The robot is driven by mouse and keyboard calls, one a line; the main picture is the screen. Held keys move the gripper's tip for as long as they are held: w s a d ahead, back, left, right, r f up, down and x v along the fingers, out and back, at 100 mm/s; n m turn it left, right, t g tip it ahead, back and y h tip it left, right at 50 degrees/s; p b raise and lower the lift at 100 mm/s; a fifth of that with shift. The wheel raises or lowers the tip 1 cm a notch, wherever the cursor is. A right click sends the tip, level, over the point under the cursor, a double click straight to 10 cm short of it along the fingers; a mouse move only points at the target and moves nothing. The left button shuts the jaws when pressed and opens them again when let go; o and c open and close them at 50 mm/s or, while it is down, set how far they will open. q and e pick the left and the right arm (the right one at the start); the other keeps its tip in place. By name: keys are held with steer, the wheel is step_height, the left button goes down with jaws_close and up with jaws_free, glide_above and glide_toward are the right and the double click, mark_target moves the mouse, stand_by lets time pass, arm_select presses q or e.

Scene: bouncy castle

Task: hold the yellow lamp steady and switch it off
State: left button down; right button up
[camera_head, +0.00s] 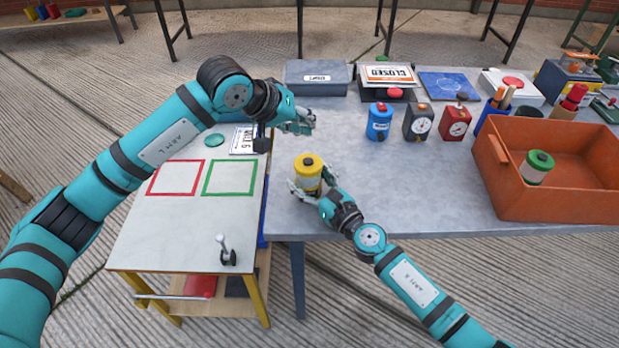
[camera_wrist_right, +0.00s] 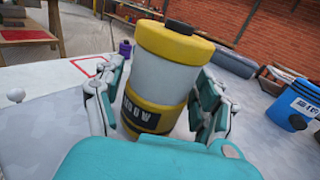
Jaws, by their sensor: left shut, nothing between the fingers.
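The yellow lamp (camera_head: 307,175) stands upright near the front left edge of the grey table, with a yellow top, pale body and yellow base. In the right wrist view the lamp (camera_wrist_right: 175,75) fills the middle, with a small dark button (camera_wrist_right: 180,26) on its top.
Blue, dark and red devices (camera_head: 418,122) stand behind right of the lamp. An orange crate (camera_head: 545,204) holding a green-topped lamp (camera_head: 538,167) is at the right. A low white table (camera_head: 170,228) with red and green squares adjoins at left. Grey tabletop around the lamp is clear.

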steer(key=shift+o, duration=1.2)
steer(key=shift+d, duration=0.1)
steer(key=v, duration=1.2)
